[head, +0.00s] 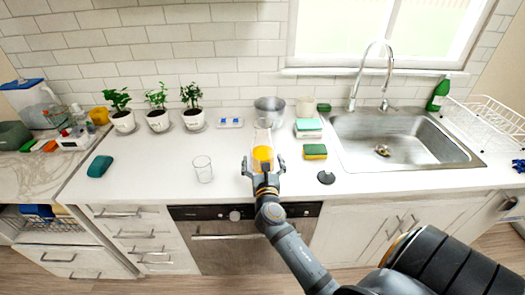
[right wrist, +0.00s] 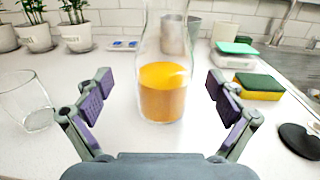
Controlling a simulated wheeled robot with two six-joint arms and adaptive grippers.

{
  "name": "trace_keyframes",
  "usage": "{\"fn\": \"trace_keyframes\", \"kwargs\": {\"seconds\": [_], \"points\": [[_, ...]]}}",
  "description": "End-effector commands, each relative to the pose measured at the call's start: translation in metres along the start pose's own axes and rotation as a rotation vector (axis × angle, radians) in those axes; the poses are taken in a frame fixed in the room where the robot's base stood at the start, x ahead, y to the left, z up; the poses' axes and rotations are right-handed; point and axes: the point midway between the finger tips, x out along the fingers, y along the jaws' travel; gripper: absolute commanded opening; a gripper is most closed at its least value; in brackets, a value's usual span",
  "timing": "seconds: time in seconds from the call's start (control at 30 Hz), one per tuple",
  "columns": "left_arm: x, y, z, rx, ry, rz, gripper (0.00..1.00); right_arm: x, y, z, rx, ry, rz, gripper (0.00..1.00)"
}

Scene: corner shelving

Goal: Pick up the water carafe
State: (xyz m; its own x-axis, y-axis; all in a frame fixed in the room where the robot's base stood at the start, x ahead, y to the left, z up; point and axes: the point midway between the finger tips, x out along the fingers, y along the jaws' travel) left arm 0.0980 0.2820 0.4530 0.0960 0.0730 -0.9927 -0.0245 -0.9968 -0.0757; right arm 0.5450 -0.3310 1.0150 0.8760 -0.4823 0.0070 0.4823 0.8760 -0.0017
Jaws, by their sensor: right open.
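A clear glass carafe with orange contents in its lower part (right wrist: 162,95) stands upright on the white counter. It also shows in the head view (head: 263,153), at the middle of the counter. My right gripper (head: 263,168) is open, with its fingers on either side of the carafe. In the right wrist view the two purple-padded fingers (right wrist: 158,98) are apart, with clear gaps between each pad and the glass. The carafe's top is cut off in the wrist view. My left gripper is not in view.
An empty drinking glass (head: 203,169) stands left of the carafe. A yellow-green sponge (head: 315,152) and a dark round object (head: 326,177) lie to the right. A metal pot (head: 270,108) stands behind. Potted plants (head: 158,120) line the wall.

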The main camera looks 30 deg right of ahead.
Motion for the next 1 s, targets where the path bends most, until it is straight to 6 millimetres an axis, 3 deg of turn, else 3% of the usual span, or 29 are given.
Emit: {"fn": "trace_keyframes", "kwargs": {"seconds": [0.17,0.27,0.4,0.53,0.83,1.0], "points": [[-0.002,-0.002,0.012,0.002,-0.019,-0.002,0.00,0.013,-0.001,0.000,0.000,0.001,-0.002,0.94],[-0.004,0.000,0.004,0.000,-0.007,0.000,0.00,0.017,-0.001,0.001,0.000,0.001,-0.001,0.94],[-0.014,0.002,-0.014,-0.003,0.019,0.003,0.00,0.040,-0.005,0.009,-0.002,-0.002,-0.002,0.94],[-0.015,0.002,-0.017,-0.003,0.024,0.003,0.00,0.059,-0.005,0.006,0.000,0.000,-0.001,0.94],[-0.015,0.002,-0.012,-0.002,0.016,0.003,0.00,0.065,-0.006,0.004,0.002,0.001,-0.001,0.94],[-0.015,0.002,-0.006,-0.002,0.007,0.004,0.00,0.065,-0.005,0.004,0.002,0.001,-0.001,0.71]]}}
